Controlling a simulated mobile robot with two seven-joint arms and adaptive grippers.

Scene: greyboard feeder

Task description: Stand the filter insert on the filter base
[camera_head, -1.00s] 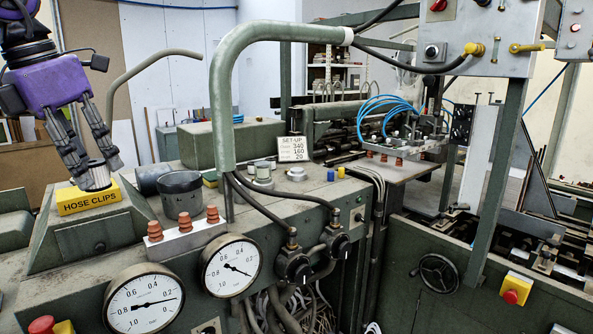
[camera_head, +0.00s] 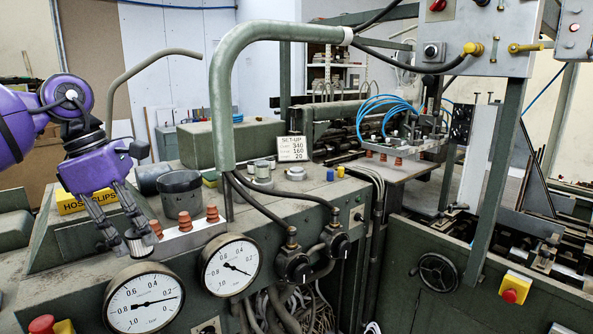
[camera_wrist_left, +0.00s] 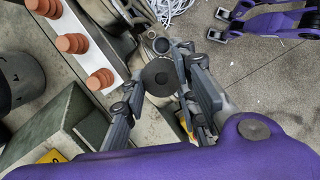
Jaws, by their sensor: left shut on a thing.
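My left gripper (camera_head: 126,238) is shut on the filter insert (camera_head: 140,244), a short metallic cylinder with a dark rim. The gripper points down and holds it in the air, just left of the red cones in the head view. In the left wrist view the insert shows as a grey disc (camera_wrist_left: 160,77) between the fingers. A dark round pot (camera_head: 180,192) stands on the machine top beyond the gripper. I cannot tell which thing is the filter base.
Red cones (camera_head: 184,220) stand on a white block beside the held insert. A yellow hose clips box (camera_head: 70,203) is behind the arm. Two pressure gauges (camera_head: 144,299) face front below. A thick green pipe (camera_head: 224,100) rises to the right.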

